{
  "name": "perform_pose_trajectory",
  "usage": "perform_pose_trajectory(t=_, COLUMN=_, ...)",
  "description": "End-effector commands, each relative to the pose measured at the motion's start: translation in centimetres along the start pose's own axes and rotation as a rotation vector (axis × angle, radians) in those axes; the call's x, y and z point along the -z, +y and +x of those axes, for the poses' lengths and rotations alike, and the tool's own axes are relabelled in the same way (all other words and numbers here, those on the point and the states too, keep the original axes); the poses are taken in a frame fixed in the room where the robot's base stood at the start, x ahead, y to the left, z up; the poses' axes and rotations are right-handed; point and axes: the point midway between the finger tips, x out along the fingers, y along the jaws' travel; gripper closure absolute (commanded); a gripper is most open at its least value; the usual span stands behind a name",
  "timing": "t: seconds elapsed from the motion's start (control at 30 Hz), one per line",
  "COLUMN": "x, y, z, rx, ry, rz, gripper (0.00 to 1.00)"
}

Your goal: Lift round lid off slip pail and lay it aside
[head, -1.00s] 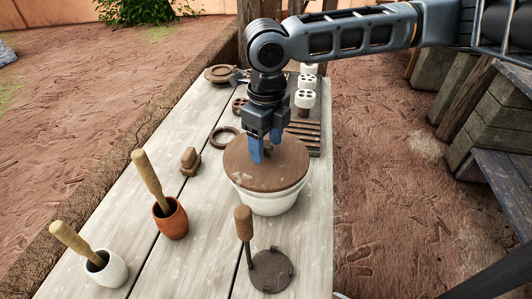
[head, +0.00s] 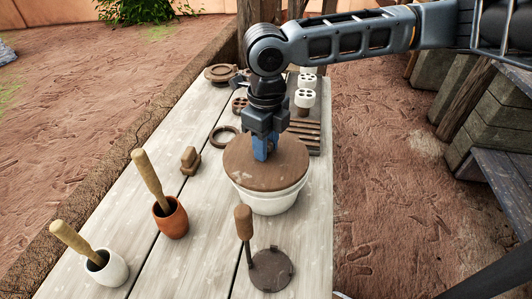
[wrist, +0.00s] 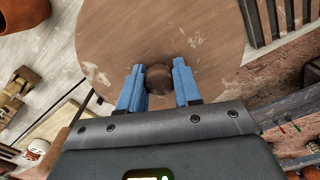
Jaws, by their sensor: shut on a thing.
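The round brown wooden lid (head: 287,167) lies flat on top of the white slip pail (head: 268,199), which stands on the table. My gripper (head: 265,147) points down at the middle of the lid. In the wrist view, my gripper's blue fingers (wrist: 158,88) stand on either side of the lid's small dark round knob (wrist: 158,77), shut on it. The lid (wrist: 130,38) fills the upper middle of that view. In the head view the fingers hide the knob.
A terracotta pot (head: 172,221) and a white pot (head: 108,271), each with a wooden-handled tool, stand at the left. A dark disc (head: 271,270) with an upright handle lies in front. A dark ring (head: 224,136) and a wooden block (head: 190,160) lie left of the pail. Bare boards lie between.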

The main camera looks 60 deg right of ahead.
Motion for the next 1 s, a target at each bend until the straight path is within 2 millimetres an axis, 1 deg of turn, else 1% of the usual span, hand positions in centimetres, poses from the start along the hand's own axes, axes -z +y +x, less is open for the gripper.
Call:
perform_pose_trajectory(t=0.17, x=0.0, y=0.0, z=-0.1, rx=0.0, ry=-0.001, rz=0.0, gripper=0.91)
perform_pose_trajectory(t=0.27, x=0.0, y=0.0, z=-0.6, rx=0.001, ry=-0.002, rz=0.0, gripper=0.91)
perform_pose_trajectory(t=0.43, x=0.0, y=-0.1, z=-2.4, rx=0.002, ry=-0.003, rz=-0.001, gripper=0.91)
perform_pose_trajectory(t=0.53, x=-0.1, y=-0.1, z=-4.3, rx=0.003, ry=-0.004, rz=-0.001, gripper=0.91)
perform_pose_trajectory(t=0.6, x=1.6, y=-0.9, z=-5.0, rx=0.001, ry=-0.002, rz=0.004, gripper=0.91)
perform_pose_trajectory(t=0.8, x=5.7, y=-2.6, z=-7.7, rx=0.001, ry=-0.003, rz=0.005, gripper=0.91)
perform_pose_trajectory(t=1.0, x=8.8, y=-3.9, z=-9.7, rx=0.001, ry=-0.002, rz=0.003, gripper=0.91)
